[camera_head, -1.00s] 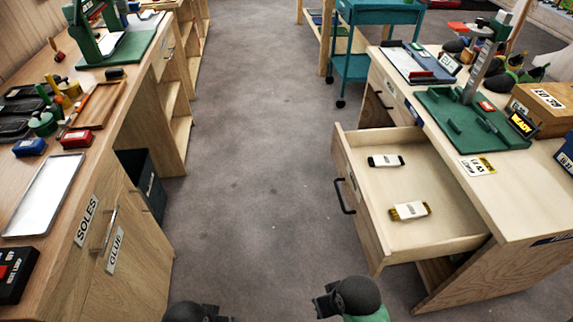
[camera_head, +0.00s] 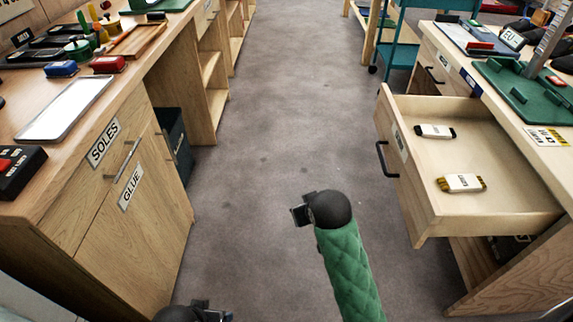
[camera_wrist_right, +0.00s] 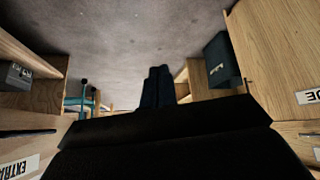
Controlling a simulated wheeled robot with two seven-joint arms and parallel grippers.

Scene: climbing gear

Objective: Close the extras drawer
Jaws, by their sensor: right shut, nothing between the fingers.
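The extras drawer (camera_head: 465,205) is a pale wooden box pulled well out of the right-hand bench in the head view. A black bar handle (camera_head: 383,160) is on its front. In the wrist view, an "EXTRA" label (camera_wrist_right: 18,167) shows at the lower left, cut by the edge. My right gripper (camera_head: 299,214) is over the aisle, left of the drawer and apart from it; its fingers (camera_wrist_right: 157,88) are shut and empty. My left gripper (camera_head: 215,314) is mostly cut off at the bottom edge.
The left bench has a cabinet with SOLES (camera_head: 103,143) and GLUE (camera_head: 131,186) labels and a silver tray (camera_head: 65,108) on top. A dark bin (camera_head: 175,145) stands beside it. The grey floor (camera_head: 280,110) between the benches is clear. A teal cart (camera_head: 405,45) stands at the back.

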